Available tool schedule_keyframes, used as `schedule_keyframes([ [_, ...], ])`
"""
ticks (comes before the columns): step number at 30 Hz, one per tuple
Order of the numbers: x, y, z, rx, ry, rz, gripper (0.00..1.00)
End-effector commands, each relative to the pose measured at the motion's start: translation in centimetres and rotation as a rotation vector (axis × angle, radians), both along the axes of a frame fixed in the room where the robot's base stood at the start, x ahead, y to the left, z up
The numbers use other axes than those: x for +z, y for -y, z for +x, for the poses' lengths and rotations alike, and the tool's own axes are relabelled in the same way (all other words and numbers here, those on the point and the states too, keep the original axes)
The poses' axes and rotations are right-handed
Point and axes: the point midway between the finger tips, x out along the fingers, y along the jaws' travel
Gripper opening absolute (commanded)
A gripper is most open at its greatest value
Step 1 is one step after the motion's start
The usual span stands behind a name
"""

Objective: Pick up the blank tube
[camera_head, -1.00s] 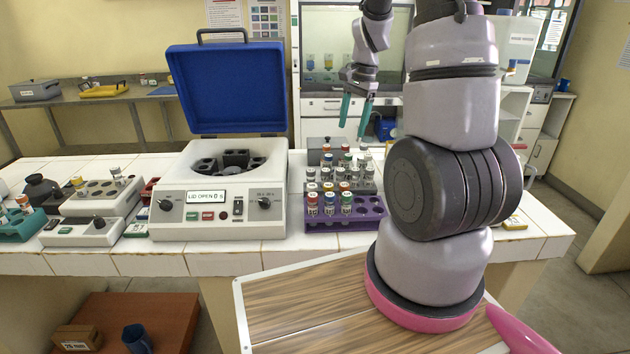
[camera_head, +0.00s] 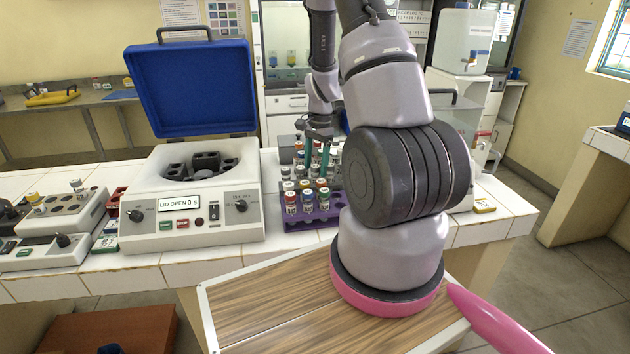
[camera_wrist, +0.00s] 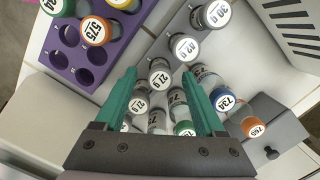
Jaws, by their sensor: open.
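My gripper (camera_head: 316,165) is open and empty, pointing down over the tube racks beside the centrifuge. In the wrist view its green fingers (camera_wrist: 158,85) are spread, with a white-capped tube marked 21.9 (camera_wrist: 160,75) between the tips in the picture. Contact cannot be told. More white-capped tubes, marked 42.9 (camera_wrist: 185,47) and 30.9 (camera_wrist: 217,13), stand in line on the grey rack (camera_wrist: 157,48). Other tubes show between and beside the fingers, partly hidden. No cap clearly reads blank, so I cannot tell which tube it is.
A purple rack (camera_wrist: 112,48) with empty holes and an orange-capped tube (camera_wrist: 93,30) adjoins the grey rack. Blue-capped (camera_wrist: 222,97) and orange-capped (camera_wrist: 255,125) tubes stand at right. The centrifuge (camera_head: 190,225) has its blue lid (camera_head: 192,88) open, left of the racks.

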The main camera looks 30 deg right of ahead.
Motion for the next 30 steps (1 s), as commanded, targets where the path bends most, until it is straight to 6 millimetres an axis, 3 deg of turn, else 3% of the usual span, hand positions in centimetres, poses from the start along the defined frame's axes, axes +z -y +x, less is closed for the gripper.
schedule_keyframes([
  [4, -1.7, -0.2, 0.0, 0.0, 0.0, 0.0, 0.72],
  [12, -2.0, -0.2, 0.0, 0.0, 0.001, 0.0, 0.72],
  [18, -2.0, -0.2, 0.0, 0.0, 0.001, 0.0, 0.0],
  [30, -1.4, -0.2, 0.0, 0.001, 0.004, -0.001, 0.0],
])
